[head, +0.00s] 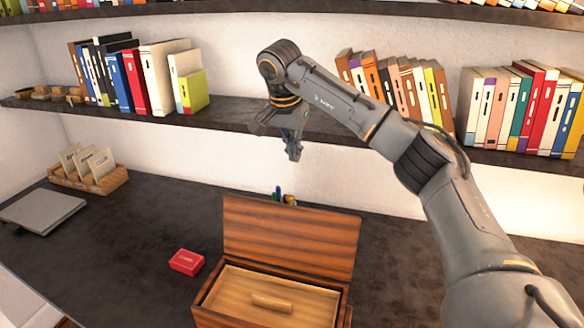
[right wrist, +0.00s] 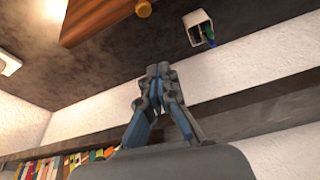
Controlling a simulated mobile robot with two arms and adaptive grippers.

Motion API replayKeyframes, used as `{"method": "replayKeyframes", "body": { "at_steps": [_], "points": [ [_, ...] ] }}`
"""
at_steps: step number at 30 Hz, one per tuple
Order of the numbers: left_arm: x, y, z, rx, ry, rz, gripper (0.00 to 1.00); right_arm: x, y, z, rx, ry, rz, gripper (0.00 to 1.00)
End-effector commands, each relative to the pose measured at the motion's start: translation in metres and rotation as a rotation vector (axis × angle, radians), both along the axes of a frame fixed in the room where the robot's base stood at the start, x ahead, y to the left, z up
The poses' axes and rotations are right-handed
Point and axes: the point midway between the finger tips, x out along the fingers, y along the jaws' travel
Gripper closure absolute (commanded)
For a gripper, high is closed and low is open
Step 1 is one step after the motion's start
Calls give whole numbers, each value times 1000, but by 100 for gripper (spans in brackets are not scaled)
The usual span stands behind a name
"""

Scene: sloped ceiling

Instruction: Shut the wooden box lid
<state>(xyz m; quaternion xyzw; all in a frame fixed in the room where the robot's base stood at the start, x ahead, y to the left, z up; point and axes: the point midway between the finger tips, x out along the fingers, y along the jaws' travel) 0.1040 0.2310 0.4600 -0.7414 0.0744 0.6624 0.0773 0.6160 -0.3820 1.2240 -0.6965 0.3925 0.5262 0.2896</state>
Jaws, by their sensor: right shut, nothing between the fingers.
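The wooden box (head: 200,303) stands on the dark desk at the bottom of the head view. Its lid (head: 290,240) stands open, raised at the far side of the box. A lighter wooden panel with a small bar handle (head: 272,302) shows inside. My right gripper (head: 294,156) is shut and empty, pointing down above and behind the lid's top edge, apart from it. In the right wrist view its fingertips (right wrist: 158,70) are together, and brown wood (right wrist: 95,18), seemingly the lid, shows at the top. My left gripper is not in view.
A small red box (head: 187,262) lies left of the wooden box. A pen cup (right wrist: 200,32) stands behind the lid. A shelf with books (head: 130,80) runs along the wall. A grey laptop (head: 42,210) and a card holder (head: 88,172) are at left.

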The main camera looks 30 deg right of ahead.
Motion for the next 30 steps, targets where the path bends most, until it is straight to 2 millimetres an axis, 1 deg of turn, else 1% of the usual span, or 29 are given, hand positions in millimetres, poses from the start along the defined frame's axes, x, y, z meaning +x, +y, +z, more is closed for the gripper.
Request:
{"method": "replayKeyframes", "body": {
  "at_steps": [1, 3, 7, 11, 14, 16, 18, 22, 26, 30],
  "points": [
    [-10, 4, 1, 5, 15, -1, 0, 0, -1, -4, -1, 3, -1, 100],
    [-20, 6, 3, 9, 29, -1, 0, 1, -3, -11, -1, 3, -2, 100],
    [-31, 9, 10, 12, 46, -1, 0, 4, -9, -34, 1, 7, -3, 100],
    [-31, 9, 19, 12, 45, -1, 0, 8, -16, -61, 0, 6, -3, 100],
    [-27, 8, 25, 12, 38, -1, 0, 10, -21, -81, 1, 7, -3, 100],
    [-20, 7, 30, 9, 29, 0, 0, 12, -25, -95, 0, 6, -4, 100],
    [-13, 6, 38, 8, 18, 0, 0, 7, -13, -90, 0, 1, 4, 100],
    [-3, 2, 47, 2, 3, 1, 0, -2, 1, -90, 1, 1, 2, 100],
    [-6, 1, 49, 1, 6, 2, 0, -7, 8, -91, 1, 1, 0, 100],
    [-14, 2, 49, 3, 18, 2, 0, -8, 10, -92, 1, 0, -1, 100]
  ]
}}
